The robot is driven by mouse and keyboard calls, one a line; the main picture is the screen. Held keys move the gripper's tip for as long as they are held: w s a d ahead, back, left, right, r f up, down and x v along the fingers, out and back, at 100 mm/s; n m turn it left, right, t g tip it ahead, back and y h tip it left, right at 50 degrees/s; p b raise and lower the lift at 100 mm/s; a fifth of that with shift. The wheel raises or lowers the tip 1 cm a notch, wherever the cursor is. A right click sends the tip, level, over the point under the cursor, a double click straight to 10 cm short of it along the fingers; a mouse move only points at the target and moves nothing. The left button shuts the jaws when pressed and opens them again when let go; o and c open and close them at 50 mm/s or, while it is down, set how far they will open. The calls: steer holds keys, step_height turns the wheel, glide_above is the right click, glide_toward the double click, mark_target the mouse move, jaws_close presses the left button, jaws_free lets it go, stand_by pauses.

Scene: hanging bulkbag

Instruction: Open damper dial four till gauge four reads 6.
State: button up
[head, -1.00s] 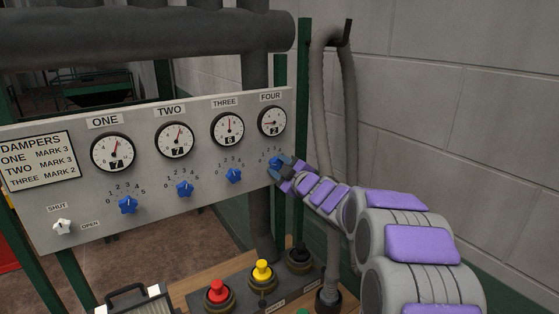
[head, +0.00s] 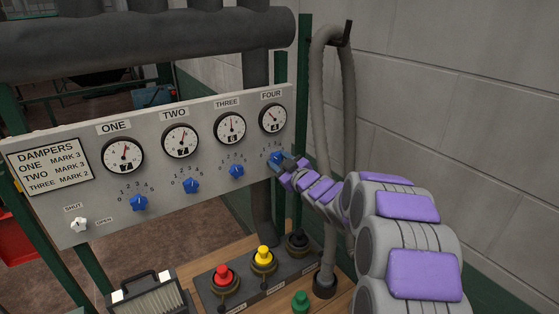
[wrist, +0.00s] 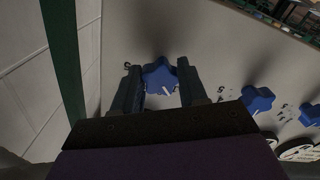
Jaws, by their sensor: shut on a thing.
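Damper dial four (head: 275,157) is a blue star-shaped knob below gauge four (head: 272,118) at the right end of the grey panel. My gripper (head: 281,162) is shut on it, partly hiding it and its scale in the head view. In the wrist view, dial four (wrist: 159,74) sits between the two dark fingers of my gripper (wrist: 161,86), its white pointer line showing. Gauge four's needle points up and to the left. Its small number window is too small to read surely.
Gauges one (head: 123,156), two (head: 180,140) and three (head: 229,128) have blue dials below them. A white shut/open knob (head: 79,225) is at lower left. Red (head: 223,274) and yellow (head: 263,254) buttons stand below the panel. A grey hose (head: 348,110) hangs near my arm.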

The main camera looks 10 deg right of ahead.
steer(key=shift+f, duration=0.15)
steer(key=o, duration=1.1)
steer(key=shift+c, duration=0.2)
steer(key=p+v, duration=0.1)
steer(key=v, duration=1.6)
steer(key=shift+s, duration=0.15)
